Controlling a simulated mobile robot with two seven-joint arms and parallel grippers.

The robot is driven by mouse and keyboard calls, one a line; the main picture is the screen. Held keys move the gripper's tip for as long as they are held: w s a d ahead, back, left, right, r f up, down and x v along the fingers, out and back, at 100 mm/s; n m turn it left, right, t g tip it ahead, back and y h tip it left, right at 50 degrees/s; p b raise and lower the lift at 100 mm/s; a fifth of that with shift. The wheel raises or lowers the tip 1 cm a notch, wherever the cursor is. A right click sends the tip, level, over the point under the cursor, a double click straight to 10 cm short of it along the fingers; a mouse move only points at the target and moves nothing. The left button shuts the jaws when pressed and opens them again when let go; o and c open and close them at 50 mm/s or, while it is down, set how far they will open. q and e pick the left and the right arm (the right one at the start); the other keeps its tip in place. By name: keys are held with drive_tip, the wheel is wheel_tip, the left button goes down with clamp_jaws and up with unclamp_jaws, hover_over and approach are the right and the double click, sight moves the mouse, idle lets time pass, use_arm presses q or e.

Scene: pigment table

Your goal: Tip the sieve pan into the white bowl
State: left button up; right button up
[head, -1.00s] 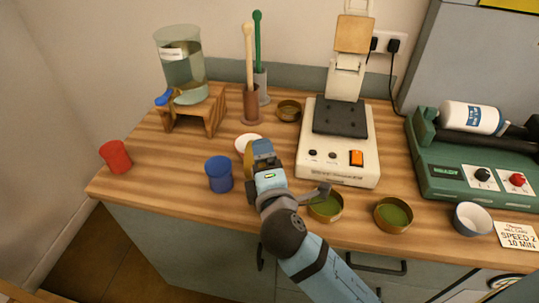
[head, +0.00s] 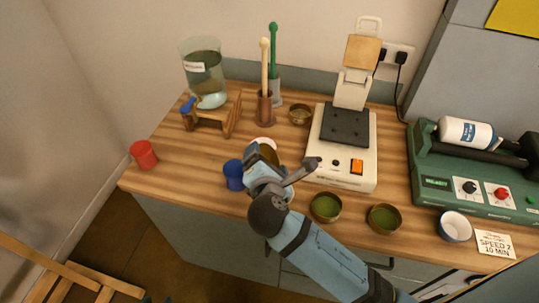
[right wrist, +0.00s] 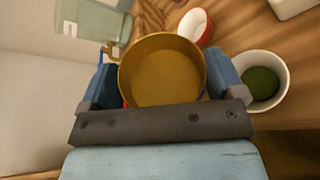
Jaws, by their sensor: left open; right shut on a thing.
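My right gripper (head: 263,160) is shut on the brass sieve pan, whose rim (head: 272,150) shows just beyond it in the head view. In the right wrist view the pan (right wrist: 162,70) sits between the two fingers, with its ochre inside facing the camera; I cannot tell its contents. A white bowl (head: 263,144) stands on the table just behind the gripper, partly hidden by it and the pan. The right wrist view shows a white-and-red bowl (right wrist: 194,27) beyond the pan and a pale bowl of green stuff (right wrist: 264,84) at right. My left gripper is not in view.
A blue cup (head: 233,177) is close left of the gripper, partly covered. A red cup (head: 143,154) stands farther left.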

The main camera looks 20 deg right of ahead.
drive_tip(key=p, duration=0.1)
drive_tip(key=n+p, duration=0.1)
drive_tip(key=p, duration=0.1)
drive_tip(key=shift+w+a+r+n+g+h+p, duration=0.1)
drive_tip(key=shift+a+r+n+g+h+p, duration=0.1)
drive_tip(key=shift+r+n+g+h+p, duration=0.15)
drive_tip(key=n+p, duration=0.1)
drive_tip(key=p, duration=0.2)
drive_tip(key=shift+a+g, duration=0.1)
drive_tip(key=shift+g, duration=0.15)
drive_tip(key=shift+w+r+n+h+p, duration=0.1)
drive_tip(key=shift+n+h+p, duration=0.15)
drive_tip(key=shift+p, duration=0.85)
drive_tip(key=shift+a+f+n+g, duration=0.1)
drive_tip(key=shift+f+n+g, duration=0.2)
drive_tip(key=shift+f+n, duration=0.15)
drive_tip(key=shift+w+a+f+n+g+h, duration=0.1)
drive_tip(key=shift+n+g+h, duration=0.2)
drive_tip(key=shift+n+h, duration=0.4)
drive_tip(key=shift+w+n, duration=0.1)
drive_tip(key=shift+n, duration=0.15)
use_arm(q)
wheel_tip(320, 180, up, 8)
drive_tip(key=a, duration=0.1)
drive_tip(key=shift+n+y, duration=0.3)
drive_tip(key=shift+n, duration=0.1)
